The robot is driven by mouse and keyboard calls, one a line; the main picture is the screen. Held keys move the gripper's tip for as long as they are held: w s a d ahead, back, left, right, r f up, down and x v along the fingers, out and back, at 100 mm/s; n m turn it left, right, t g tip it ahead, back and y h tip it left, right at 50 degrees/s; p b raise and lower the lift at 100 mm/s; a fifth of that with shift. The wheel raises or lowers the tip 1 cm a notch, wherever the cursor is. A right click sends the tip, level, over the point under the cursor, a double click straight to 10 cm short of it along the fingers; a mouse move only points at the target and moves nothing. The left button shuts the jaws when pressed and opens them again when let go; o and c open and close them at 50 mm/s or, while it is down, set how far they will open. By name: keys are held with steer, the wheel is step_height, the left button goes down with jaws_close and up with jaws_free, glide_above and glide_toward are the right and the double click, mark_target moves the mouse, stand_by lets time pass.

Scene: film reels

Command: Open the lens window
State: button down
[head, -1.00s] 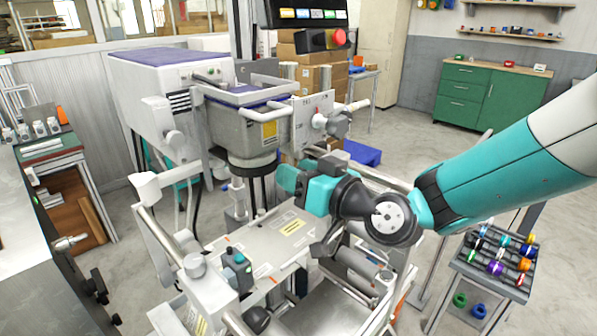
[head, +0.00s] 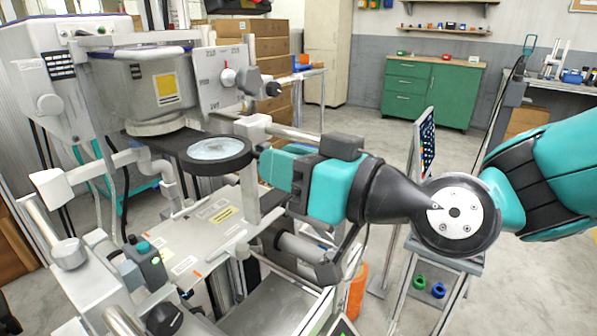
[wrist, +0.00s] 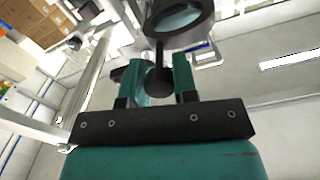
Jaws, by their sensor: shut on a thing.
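The lens window (head: 218,150) is a black ring with clear round glass. It sits on a dark flat arm out to the right of the machine's column, below the grey head. In the wrist view the lens window (wrist: 182,18) is at the top, just beyond my fingers. A dark round knob (wrist: 158,82) on a thin stem points from the ring toward me. My gripper (wrist: 155,76) is shut on the knob, one teal finger at each side. In the head view my gripper (head: 266,164) reaches the ring's right side, and the knob is hidden.
The grey machine head (head: 150,88) stands above and left of the ring. A white post (head: 249,190) rises close below my gripper. A flat grey bed (head: 205,228) with labels lies beneath. A green cabinet (head: 430,90) stands far back, with open floor before it.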

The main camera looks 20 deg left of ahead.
steer(key=shift+d, duration=0.4)
steer(key=c, duration=0.9)
jaws_free()
steer(key=s+d+b, duration=0.1)
steer(key=d+b, duration=0.1)
steer(key=d, duration=0.3)
steer(key=s+d+b, duration=0.1)
steer(key=d, duration=0.5)
steer(key=s+d+b, duration=0.1)
steer(key=d+b, duration=0.1)
steer(key=d, duration=0.4)
steer(key=shift+b, duration=0.35)
